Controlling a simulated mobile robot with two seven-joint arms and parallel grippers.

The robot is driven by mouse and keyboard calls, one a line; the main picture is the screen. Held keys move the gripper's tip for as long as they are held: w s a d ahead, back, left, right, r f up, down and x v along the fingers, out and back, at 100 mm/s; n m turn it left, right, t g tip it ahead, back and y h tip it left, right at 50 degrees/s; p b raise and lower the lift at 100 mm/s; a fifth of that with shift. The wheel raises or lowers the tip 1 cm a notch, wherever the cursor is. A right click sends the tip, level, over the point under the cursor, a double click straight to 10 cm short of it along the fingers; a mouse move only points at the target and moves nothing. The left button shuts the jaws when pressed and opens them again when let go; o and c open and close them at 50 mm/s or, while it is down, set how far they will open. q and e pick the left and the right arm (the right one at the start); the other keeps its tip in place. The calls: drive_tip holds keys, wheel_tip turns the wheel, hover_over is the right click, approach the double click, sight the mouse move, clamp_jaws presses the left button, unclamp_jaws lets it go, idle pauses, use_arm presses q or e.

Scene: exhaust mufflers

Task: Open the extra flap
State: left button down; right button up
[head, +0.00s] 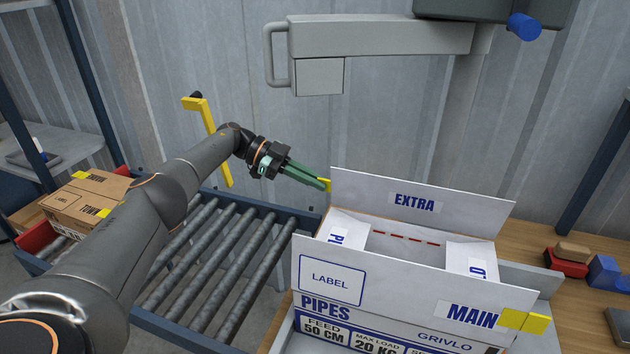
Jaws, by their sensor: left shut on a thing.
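The white box (330,313) with blue print, including "PIPES", stands at the lower right. Its extra flap (372,192), marked "EXTRA", stands up along the far side, leaning slightly back. The main flap (395,290), marked "MAIN", stands up along the near side and hides part of the inside. Two white end flaps (342,228) show between them. My left gripper (324,184) is shut on the yellow tab (328,186) at the extra flap's left upper corner. The fingertips cover part of this tab. My right gripper is out of view.
A roller conveyor (235,250) runs left of the box. A brown carton (85,205) lies at the far left. A grey machine arm (380,38) hangs above and behind the box. Small red and blue parts bins (565,262) sit on the wooden table at right.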

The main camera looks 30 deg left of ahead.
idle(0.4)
use_arm(q)
drive_tip(key=c, duration=1)
unclamp_jaws()
